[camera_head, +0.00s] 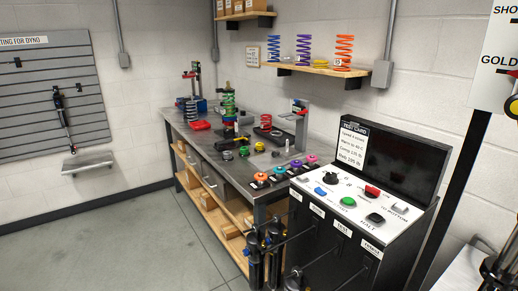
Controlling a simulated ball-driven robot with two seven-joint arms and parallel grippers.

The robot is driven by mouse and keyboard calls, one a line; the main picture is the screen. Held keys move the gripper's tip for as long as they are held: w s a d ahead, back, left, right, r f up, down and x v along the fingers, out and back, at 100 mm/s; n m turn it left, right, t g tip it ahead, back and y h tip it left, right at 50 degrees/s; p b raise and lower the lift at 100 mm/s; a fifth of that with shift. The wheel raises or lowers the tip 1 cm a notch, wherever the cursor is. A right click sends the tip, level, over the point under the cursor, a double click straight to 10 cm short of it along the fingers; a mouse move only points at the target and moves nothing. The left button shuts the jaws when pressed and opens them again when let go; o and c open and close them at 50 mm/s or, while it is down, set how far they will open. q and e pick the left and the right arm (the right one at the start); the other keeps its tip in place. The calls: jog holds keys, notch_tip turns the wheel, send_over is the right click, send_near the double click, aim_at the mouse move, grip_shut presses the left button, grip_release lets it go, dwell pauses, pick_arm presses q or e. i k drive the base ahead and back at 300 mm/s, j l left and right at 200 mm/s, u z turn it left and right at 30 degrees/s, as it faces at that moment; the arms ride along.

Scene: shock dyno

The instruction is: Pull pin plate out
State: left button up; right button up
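I cannot pick out a pin plate for certain in the head view.
A black console (400,160) with a dark screen, buttons and knobs stands at centre right. Behind it is a workbench (215,150) with springs and coloured knobs. Black shock absorbers (265,255) stand before the console. Open floor (120,245) lies at the left.

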aim_at(286, 153)
jog(key=i+j+z, duration=0.1)
jog(key=z, duration=0.6)
jog(key=i+j+z, duration=0.4)
jog(key=j, duration=0.25)
jog(key=i+j+z, duration=0.25)
jog(key=j, duration=0.15)
jog(key=j+z, duration=0.2)
jog(key=j, duration=0.15)
